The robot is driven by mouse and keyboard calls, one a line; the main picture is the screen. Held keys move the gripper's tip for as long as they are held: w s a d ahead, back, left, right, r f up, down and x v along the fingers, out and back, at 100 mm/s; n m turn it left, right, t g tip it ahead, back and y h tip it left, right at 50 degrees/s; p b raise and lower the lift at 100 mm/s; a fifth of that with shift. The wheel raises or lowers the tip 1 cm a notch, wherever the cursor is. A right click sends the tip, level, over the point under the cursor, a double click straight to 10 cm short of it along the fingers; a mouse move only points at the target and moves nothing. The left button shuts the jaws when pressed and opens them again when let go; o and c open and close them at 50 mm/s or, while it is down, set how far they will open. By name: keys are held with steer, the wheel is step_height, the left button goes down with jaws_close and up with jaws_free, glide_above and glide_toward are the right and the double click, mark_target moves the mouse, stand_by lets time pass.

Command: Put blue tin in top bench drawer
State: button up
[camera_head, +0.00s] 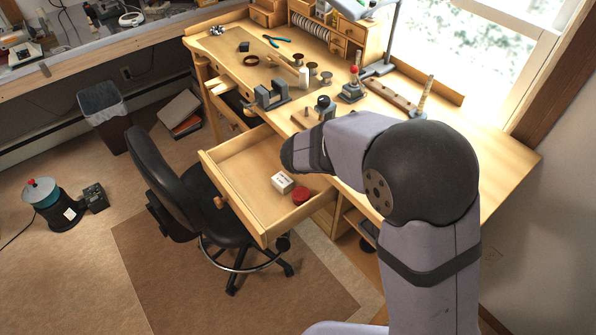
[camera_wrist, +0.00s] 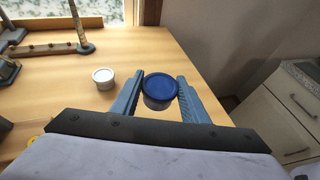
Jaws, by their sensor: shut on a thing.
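The blue tin (camera_wrist: 160,88) shows in the wrist view, with a round blue lid and a paler side. My gripper (camera_wrist: 158,92) is shut on it, one finger on each side, near the right part of the bench top (camera_wrist: 75,65). In the head view my arm hides both the gripper and the tin. The top bench drawer (camera_head: 228,205) is pulled open in the head view. A small white box (camera_head: 283,182) and a red tin (camera_head: 301,195) lie inside it near the right end.
A small pale tin (camera_wrist: 104,77) stands left of the blue tin. A black chair (camera_head: 165,175) stands beside the open drawer. Vise, spools and pliers (camera_head: 276,40) crowd the bench's far half.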

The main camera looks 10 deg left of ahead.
steer(key=s+a+n+t+y+b, duration=0.3)
steer(key=a+n+t+y, duration=0.5)
steer(key=a, duration=1)
steer(key=a+f+n+y+b, duration=0.1)
steer(key=a+f+n+y, duration=0.4)
steer(key=a+n+y, duration=0.3)
steer(key=shift+m+h, duration=0.4)
steer(key=shift+h, duration=0.2)
steer(key=shift+s+a+f+b, duration=0.1)
steer(key=shift+a+f+b, duration=0.1)
steer(key=shift+f, duration=1.5)
steer(key=shift+s+a+f+b, duration=0.1)
steer(key=shift+s+a+f, duration=0.05)
steer(key=shift+f, duration=1.5)
steer(key=shift+s+a+f+b, duration=0.1)
steer(key=shift+a+f, duration=0.1)
steer(key=shift+f, duration=1.5)
steer(key=shift+f+b, duration=0.6)
steer(key=shift+b, duration=0.2)
steer(key=shift+s, duration=0.1)
